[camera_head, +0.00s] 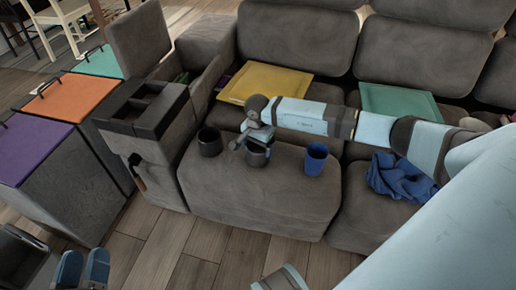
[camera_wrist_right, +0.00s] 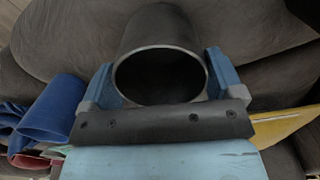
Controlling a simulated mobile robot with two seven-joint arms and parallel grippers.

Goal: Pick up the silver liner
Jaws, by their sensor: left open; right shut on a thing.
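The silver liner (camera_head: 256,158) is a dark grey, open-topped cup with a paler rim, upright at the grey ottoman's top. My right gripper (camera_head: 257,138) is shut on it, with the arm reaching in from the right. In the right wrist view the liner (camera_wrist_right: 160,30) sits between the two blue fingers, its dark mouth facing the camera. I cannot tell whether its base touches the ottoman. My left gripper (camera_head: 83,270) is open and empty at the lower left, far from the liner.
The grey ottoman (camera_head: 260,200) also bears a similar dark cup (camera_head: 209,145) on the left and a blue cup (camera_head: 315,160) on the right. A blue cloth (camera_head: 400,178) lies on the sofa. Yellow (camera_head: 265,83) and green (camera_head: 400,103) trays lie behind. A black divided caddy (camera_head: 145,108) stands left.

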